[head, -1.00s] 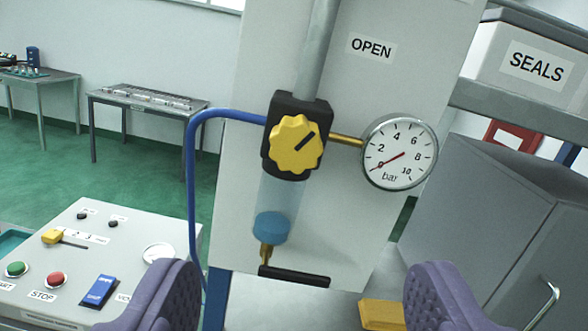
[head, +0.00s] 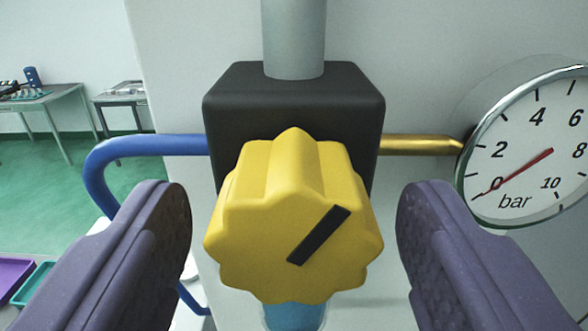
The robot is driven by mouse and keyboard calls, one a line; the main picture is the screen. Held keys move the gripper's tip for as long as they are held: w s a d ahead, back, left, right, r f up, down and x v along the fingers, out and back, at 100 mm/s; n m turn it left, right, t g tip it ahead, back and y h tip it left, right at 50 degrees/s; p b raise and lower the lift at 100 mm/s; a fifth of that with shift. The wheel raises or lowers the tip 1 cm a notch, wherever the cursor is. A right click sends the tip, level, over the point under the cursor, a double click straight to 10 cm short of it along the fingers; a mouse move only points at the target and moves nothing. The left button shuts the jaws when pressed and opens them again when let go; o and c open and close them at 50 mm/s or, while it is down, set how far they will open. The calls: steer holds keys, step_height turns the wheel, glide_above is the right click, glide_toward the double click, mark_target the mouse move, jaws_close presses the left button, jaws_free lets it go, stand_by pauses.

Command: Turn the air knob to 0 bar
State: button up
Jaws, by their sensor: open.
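The yellow scalloped air knob (head: 255,235) fills the middle of the view, on the front of a black regulator body (head: 290,100). A black line on its face slants from lower left to upper right. My gripper (head: 292,235) is open, with one purple padded finger on each side of the knob. Gaps show between both fingers and the knob, so neither appears to touch it. The round bar gauge (head: 535,150) is at the right, partly cut off. The long end of its red needle points to the lower left, at about 0.
A blue hose (head: 150,145) runs from the regulator's left, and a brass pipe (head: 420,144) joins it to the gauge. A grey vertical pipe (head: 294,40) rises above. The blue bowl (head: 294,316) below is mostly hidden. Tables (head: 45,97) stand far left.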

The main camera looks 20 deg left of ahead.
steer(key=c, duration=1)
steer(key=shift+n+b, duration=0.3)
steer(key=shift+b, duration=0.25)
steer(key=shift+f+n+b, duration=0.15)
steer(key=shift+n+b, duration=0.75)
steer(key=shift+b, duration=0.35)
steer(key=n+b, duration=0.3)
steer(key=shift+n+b, duration=0.3)
steer(key=shift+r, duration=0.2)
